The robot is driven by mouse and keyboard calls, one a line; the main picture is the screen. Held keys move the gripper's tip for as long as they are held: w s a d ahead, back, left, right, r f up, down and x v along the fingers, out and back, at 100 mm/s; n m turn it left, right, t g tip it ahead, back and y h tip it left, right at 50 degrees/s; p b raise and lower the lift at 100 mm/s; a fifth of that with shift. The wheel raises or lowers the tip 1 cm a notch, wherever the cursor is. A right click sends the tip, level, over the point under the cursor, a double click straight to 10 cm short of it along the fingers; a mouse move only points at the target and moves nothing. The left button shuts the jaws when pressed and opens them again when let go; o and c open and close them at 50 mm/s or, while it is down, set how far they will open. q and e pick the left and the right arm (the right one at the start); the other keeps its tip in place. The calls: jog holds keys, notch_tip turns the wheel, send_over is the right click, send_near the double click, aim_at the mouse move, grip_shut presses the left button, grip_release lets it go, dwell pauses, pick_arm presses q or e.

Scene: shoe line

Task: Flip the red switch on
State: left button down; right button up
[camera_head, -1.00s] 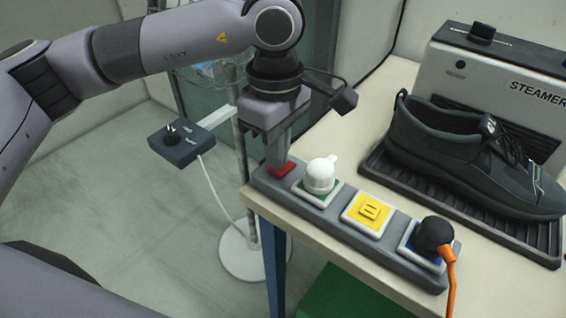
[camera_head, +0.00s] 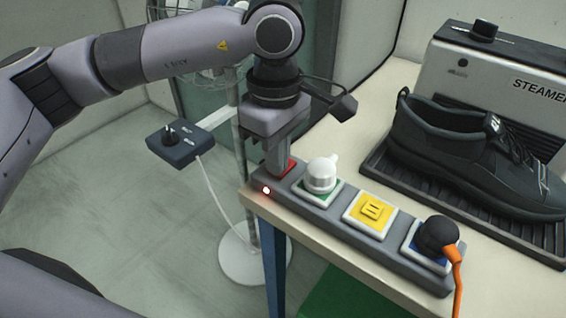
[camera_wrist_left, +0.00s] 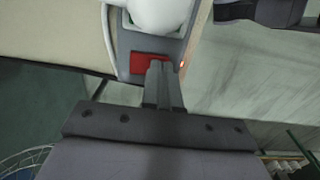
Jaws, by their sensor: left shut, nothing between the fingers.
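The red switch (camera_head: 291,166) is at the left end of a grey power strip (camera_head: 332,217) on the table. My left gripper (camera_head: 279,171) is shut and empty, pointing down at the switch. Its fingertips hide part of the switch and seem to touch it. A small light (camera_head: 266,190) on the strip's end beside the switch glows red. In the left wrist view the red switch (camera_wrist_left: 146,64) shows beside the closed fingertips (camera_wrist_left: 159,68), and the light (camera_wrist_left: 182,65) glows there too. My right gripper is not in view.
Along the strip are a white plug (camera_head: 320,176), a yellow socket piece (camera_head: 370,214) and a black plug (camera_head: 437,236) with an orange cable. A dark shoe (camera_head: 455,155) stands before the steamer (camera_head: 500,75).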

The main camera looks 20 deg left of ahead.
pick_arm(q)
jog(key=shift+r+p, duration=2.1)
jog(key=shift+r, duration=1.4)
